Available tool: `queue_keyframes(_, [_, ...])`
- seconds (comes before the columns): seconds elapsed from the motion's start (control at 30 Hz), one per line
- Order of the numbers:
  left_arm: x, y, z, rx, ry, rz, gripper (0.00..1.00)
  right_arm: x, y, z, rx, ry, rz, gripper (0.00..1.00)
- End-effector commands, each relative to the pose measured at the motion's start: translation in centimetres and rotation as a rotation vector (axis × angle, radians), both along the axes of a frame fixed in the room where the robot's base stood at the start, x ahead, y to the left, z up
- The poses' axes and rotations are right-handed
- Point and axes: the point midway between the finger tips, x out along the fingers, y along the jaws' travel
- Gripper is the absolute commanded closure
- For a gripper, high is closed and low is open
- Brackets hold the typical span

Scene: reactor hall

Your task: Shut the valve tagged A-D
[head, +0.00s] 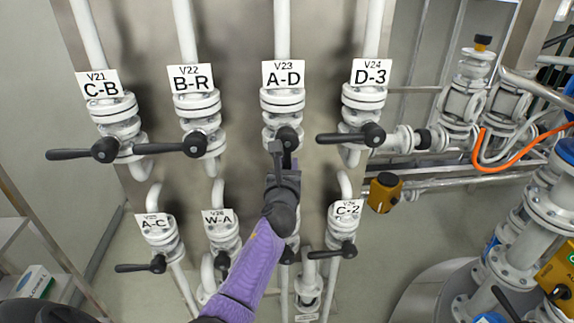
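The valve tagged A-D (283,105) is a white flanged valve on a vertical pipe in the upper row, third from the left. Its tag (283,74) reads V23 A-D. Its dark hub (287,134) shows just above my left gripper. My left gripper (280,158), on a purple arm, reaches up from below to this hub and overlaps it. The gripper covers most of the valve's lever, so its direction is unclear. I cannot tell whether the fingers are closed on the lever. My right gripper is not in view.
Valves C-B (111,114), B-R (200,108) and D-3 (363,100) stand in the same row, their dark levers pointing left. Below are A-C (157,233), W-A (222,235) and C-2 (342,232). My arm partly hides another lower valve. Pipework with an orange hose (520,156) fills the right.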

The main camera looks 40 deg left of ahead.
Motion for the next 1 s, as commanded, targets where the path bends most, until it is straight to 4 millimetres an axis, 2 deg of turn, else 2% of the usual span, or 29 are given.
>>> queue_keyframes(0.03, [-0.01, -0.01, -0.01, 0.0, 0.0, 0.0, 0.86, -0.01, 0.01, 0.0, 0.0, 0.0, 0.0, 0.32])
queue_keyframes(0.1, [0.0, -0.01, -0.02, 0.0, 0.0, 0.0, 1.0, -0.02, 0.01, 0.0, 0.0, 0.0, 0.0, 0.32])
queue_keyframes(1.0, [-0.02, -0.03, -0.08, -0.001, 0.002, 0.0, 1.0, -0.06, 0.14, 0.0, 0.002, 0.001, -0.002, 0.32])
